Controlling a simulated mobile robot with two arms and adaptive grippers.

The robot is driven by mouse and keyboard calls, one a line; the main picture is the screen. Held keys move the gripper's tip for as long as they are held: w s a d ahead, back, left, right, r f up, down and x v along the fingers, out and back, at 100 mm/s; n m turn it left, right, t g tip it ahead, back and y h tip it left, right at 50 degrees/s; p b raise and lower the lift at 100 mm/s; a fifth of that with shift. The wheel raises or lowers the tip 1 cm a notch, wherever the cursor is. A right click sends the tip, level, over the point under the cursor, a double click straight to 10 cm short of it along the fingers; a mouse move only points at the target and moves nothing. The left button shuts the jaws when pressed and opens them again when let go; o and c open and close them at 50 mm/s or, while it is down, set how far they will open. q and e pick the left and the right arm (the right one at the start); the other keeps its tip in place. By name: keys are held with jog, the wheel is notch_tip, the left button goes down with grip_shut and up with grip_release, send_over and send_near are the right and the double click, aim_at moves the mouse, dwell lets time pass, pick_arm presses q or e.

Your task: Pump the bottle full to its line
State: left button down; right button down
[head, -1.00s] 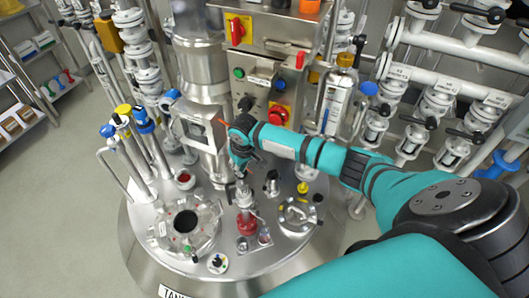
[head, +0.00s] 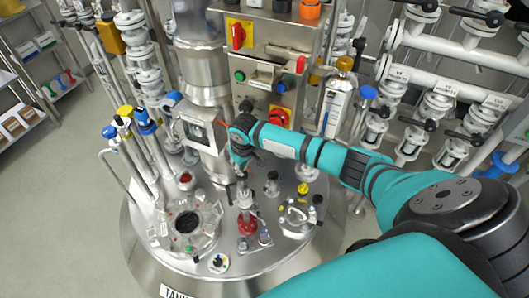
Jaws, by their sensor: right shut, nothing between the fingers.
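My right gripper (head: 241,170) comes in from the right, teal and dark, and points down over the tank lid (head: 205,262). Its fingers are shut. Just below them stands a slim metal fitting on a red base (head: 247,225), which may be the pump; I cannot tell whether the fingertips touch it. A clear container with a pale label and a gold-brown top (head: 335,104) stands at the right of the control panel. I cannot tell whether it is the task's bottle, and no fill line can be made out. My left gripper is out of view.
A round port (head: 187,222) with a dark centre sits left of the fitting. A clamped round cover (head: 298,213) sits to its right. A control panel (head: 270,75) with knobs and buttons rises behind. Valve pipes (head: 440,100) crowd the right. The floor at left is clear.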

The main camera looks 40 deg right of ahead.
aim_at(243, 177)
jog(key=shift+f, duration=0.1)
dwell(0.3)
jog(key=shift+s+f+b, duration=0.1)
jog(key=shift+f+b, duration=1.55)
jog(key=shift+f, duration=1.3)
notch_tip(243, 177, up, 6)
jog(key=p, duration=0.6)
jog(key=shift+r, duration=0.1)
jog(key=shift+f, duration=0.2)
